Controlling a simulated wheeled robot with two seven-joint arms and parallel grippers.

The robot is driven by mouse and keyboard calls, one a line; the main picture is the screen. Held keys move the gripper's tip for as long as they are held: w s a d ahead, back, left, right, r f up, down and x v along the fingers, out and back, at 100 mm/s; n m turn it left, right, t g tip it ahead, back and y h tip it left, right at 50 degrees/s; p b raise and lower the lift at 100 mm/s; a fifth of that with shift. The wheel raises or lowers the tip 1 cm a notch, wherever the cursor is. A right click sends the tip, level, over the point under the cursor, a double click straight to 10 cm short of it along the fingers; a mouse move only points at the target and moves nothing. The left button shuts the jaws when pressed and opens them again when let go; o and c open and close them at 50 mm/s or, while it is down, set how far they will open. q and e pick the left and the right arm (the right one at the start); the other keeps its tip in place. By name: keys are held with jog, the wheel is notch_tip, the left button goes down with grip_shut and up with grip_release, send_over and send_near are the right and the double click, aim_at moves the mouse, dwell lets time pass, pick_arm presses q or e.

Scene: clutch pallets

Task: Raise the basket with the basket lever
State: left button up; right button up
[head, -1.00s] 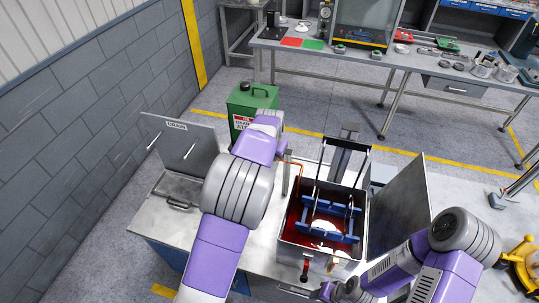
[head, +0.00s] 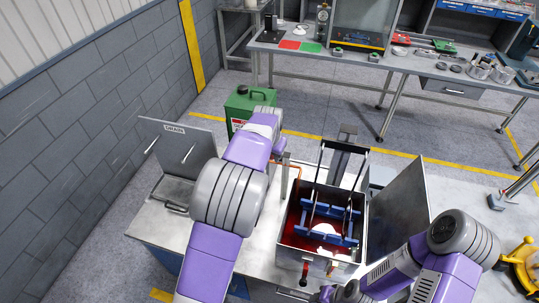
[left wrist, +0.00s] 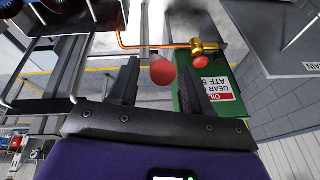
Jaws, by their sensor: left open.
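The blue basket (head: 322,222) sits low in an open metal tank (head: 288,253) of red liquid, hung from a dark frame (head: 322,165). In the left wrist view a red ball knob (left wrist: 163,72) shows between the fingers of my left gripper (left wrist: 160,66). It looks like the basket lever's knob. The fingers are open on either side of it, with a gap visible. In the head view my left arm mostly hides this gripper and the knob, left of the tank's back. My right arm reaches in at the lower right; its fingers are out of frame.
A copper pipe with a brass valve (left wrist: 203,46) and smaller red knob (left wrist: 201,62) lies close to my left fingers. A green oil can (head: 246,108) stands behind. A raised drain lid (head: 178,145) is at left, a metal panel (head: 400,205) right of the tank.

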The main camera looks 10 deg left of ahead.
pick_arm(q)
jog(key=v, duration=0.5)
jog(key=shift+s+r, duration=0.1)
jog(key=shift+r, duration=0.2)
jog(key=shift+f, duration=0.1)
